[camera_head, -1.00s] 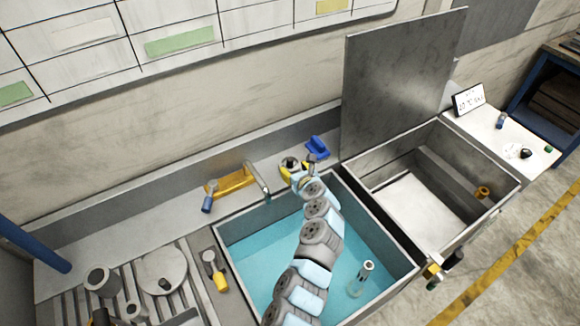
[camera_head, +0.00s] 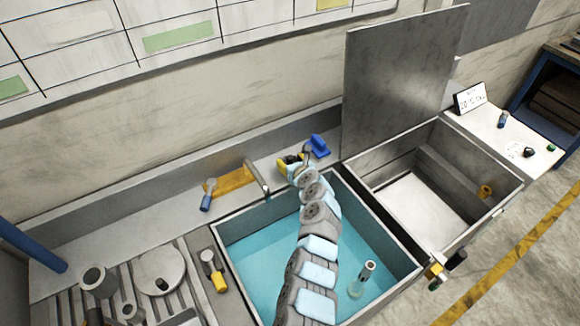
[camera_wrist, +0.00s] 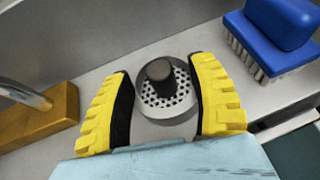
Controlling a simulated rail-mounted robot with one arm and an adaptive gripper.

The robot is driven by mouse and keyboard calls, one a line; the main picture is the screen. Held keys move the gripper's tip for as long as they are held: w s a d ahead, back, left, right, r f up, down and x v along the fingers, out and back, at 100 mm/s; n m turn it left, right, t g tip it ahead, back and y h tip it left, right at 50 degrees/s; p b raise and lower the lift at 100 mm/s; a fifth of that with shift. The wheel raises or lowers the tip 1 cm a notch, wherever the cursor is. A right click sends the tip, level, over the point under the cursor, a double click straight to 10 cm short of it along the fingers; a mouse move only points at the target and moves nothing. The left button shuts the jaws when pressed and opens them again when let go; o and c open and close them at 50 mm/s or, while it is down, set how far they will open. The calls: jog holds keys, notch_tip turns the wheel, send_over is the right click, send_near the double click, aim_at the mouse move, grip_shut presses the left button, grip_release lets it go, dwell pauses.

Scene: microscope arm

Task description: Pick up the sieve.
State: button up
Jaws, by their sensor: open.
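The sieve (camera_wrist: 165,103) is a round grey metal piece with a perforated plate and a dark upright knob in its middle. In the wrist view it sits on the grey ledge between the two yellow, black-lined fingers of my gripper (camera_wrist: 164,105). The fingers are open on either side of it, and I cannot tell whether they touch it. In the head view my gripper (camera_head: 292,162) is over the ledge behind the blue-water sink, and my own arm hides the sieve there.
A blue brush (camera_wrist: 280,35) stands close on the right, also in the head view (camera_head: 318,145). A yellow-brown faucet base (camera_wrist: 40,115) is on the left. The water sink (camera_head: 240,262) and an open-lidded steel basin (camera_head: 415,200) lie in front and right.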

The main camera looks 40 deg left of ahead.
jog(key=shift+w+a+f+b, duration=0.35)
jog(key=shift+a, duration=0.1)
jog(key=shift+c, duration=0.2)
grip_shut()
